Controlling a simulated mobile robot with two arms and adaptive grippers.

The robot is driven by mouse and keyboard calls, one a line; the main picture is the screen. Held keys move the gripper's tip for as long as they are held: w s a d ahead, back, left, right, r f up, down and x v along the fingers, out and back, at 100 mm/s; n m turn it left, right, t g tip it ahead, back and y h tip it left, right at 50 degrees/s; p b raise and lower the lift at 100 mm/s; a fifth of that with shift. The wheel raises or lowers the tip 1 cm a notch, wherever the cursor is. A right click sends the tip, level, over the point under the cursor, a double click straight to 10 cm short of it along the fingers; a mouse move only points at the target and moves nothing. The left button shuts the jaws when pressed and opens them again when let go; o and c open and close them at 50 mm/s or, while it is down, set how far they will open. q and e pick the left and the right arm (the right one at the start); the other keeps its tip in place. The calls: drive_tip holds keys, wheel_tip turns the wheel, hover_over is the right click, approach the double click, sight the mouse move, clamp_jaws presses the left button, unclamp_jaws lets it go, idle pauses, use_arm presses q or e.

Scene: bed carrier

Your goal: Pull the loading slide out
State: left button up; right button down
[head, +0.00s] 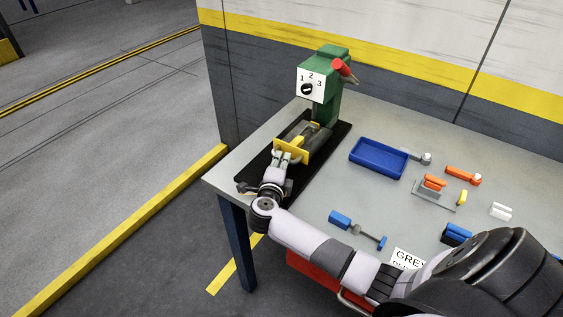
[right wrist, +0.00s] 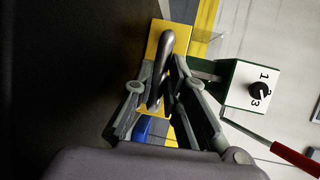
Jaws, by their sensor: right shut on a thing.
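The loading slide shows as a yellow front plate (head: 290,153) with a grey bed behind it, low on the black base of the green machine (head: 332,95). In the right wrist view the yellow plate (right wrist: 178,68) carries a curved grey metal handle (right wrist: 163,62). My right gripper (head: 281,160) is at the front of the plate. Its fingers (right wrist: 162,98) are shut on the handle, one on each side of it. The bed is partly hidden behind the plate. My left gripper is not in view.
The machine has a dial panel (head: 310,86) and a red-handled lever (head: 342,68). A blue tray (head: 378,158) and several small orange, blue and white parts lie on the grey table to the right. A wall stands behind. My right arm crosses the table's front edge.

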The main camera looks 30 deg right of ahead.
drive_tip(key=shift+a, duration=0.1)
drive_tip(key=shift+s+a+f, duration=0.1)
drive_tip(key=shift+s+a, duration=0.05)
drive_tip(key=shift+a, duration=0.15)
drive_tip(key=s+a, duration=0.1)
drive_tip(key=a, duration=0.3)
drive_tip(key=s+a+p, duration=0.1)
drive_tip(key=s+a, duration=0.1)
drive_tip(key=a, duration=0.2)
drive_tip(key=s+a+p, duration=0.1)
drive_tip(key=s+a, duration=0.1)
drive_tip(key=a, duration=0.2)
drive_tip(key=shift+s+a, duration=0.15)
drive_tip(key=shift+a, duration=0.1)
drive_tip(key=c, duration=1.9)
unclamp_jaws()
